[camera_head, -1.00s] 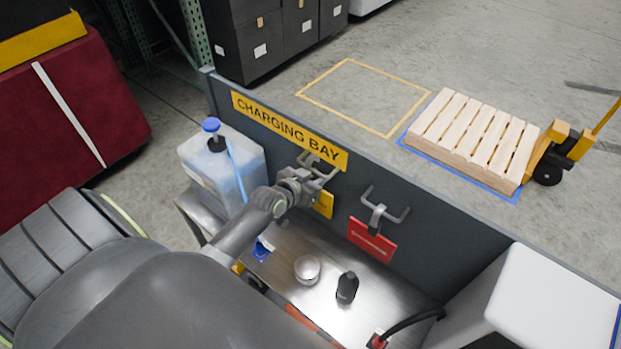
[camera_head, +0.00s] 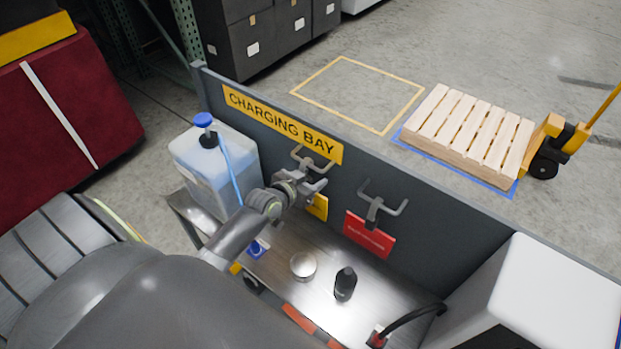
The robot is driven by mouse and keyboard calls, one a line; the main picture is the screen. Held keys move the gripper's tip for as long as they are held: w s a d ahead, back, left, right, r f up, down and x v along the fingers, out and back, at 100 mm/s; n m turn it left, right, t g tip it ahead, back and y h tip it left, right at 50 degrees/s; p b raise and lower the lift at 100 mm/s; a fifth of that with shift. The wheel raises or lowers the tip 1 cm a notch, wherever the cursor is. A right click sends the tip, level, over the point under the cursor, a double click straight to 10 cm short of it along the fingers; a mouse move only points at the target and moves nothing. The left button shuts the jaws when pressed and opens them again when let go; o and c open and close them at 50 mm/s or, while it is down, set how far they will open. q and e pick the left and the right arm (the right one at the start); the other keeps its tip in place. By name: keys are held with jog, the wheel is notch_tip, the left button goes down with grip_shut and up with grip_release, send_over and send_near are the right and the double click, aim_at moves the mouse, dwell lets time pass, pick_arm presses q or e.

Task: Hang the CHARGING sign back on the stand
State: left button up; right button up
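My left gripper (camera_head: 316,183) is in front of the dark panel, just below the left wall hook (camera_head: 313,158). A small yellow sign (camera_head: 319,208) shows just below and behind the gripper, its upper part hidden. No wording on it is readable. I cannot tell whether the fingers are shut on it or whether it touches the hook. A red sign (camera_head: 369,236) with small unreadable white text hangs below the right wall hook (camera_head: 382,204). My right gripper is not in view.
A yellow CHARGING BAY banner (camera_head: 283,124) is on the panel. A white box (camera_head: 555,290) stands at right. A pallet (camera_head: 470,135) lies beyond the panel.

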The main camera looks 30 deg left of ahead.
pick_arm(q)
jog(key=shift+s, duration=0.15)
jog(key=v, duration=1.7)
jog(key=shift+b, duration=0.45)
jog(key=shift+d, duration=0.1)
